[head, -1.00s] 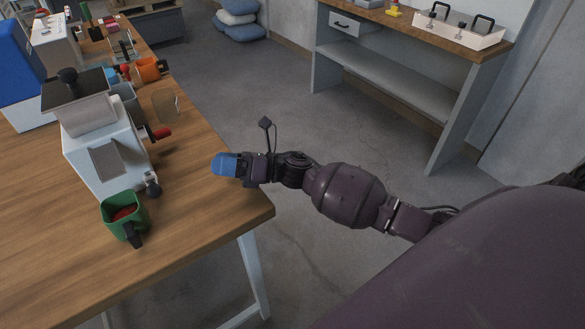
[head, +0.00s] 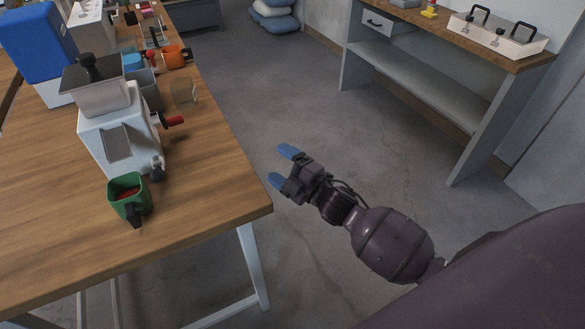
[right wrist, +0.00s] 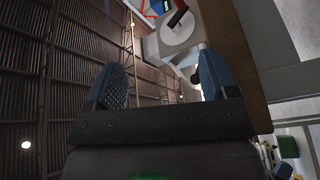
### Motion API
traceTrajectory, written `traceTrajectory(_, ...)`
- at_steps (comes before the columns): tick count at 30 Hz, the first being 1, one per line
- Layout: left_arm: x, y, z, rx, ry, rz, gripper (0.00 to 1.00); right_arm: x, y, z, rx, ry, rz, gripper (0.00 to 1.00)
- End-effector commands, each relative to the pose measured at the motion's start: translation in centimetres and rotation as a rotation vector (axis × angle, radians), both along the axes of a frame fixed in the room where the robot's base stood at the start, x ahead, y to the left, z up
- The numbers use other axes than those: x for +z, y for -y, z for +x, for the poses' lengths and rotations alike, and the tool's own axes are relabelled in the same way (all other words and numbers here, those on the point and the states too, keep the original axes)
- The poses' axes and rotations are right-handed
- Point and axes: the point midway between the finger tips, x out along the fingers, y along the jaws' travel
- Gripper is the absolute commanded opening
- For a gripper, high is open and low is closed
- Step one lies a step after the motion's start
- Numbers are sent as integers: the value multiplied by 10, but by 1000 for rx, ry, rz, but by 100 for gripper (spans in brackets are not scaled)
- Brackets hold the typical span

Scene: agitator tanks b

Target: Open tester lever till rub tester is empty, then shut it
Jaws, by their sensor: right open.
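The tester (head: 108,130) is a white box with a grey hopper and black-knobbed lid on top, standing on the wooden table. A red-handled crank (head: 174,121) sticks out from its right side, with a dark ball-ended lever (head: 157,170) low at its front right corner. A green mug (head: 124,201) with red stuff in it stands in front of the tester. My right gripper (head: 282,167) has blue fingertips, is open and empty, and hangs beyond the table's right edge. In the right wrist view the red handle (right wrist: 178,17) shows above the open fingers. My left gripper is out of view.
Cups and an orange mug (head: 175,56) stand behind the tester, near a blue container (head: 38,45). A grey workbench (head: 440,85) with a white tray (head: 498,36) stands across the floor. Floor between table and bench is clear.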

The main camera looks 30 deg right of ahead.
Motion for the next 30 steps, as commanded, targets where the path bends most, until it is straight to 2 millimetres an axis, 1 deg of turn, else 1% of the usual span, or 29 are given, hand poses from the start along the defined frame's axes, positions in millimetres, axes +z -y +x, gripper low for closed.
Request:
traceTrajectory(7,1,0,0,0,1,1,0,-6,4,-6,-26,-56,65,79)
traceTrajectory(25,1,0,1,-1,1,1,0,-7,4,-6,-27,-59,70,79)
traceTrajectory(28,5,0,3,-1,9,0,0,-10,7,-5,-40,-99,117,79)
traceTrajectory(30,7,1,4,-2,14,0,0,-11,9,-3,-61,-147,179,79)
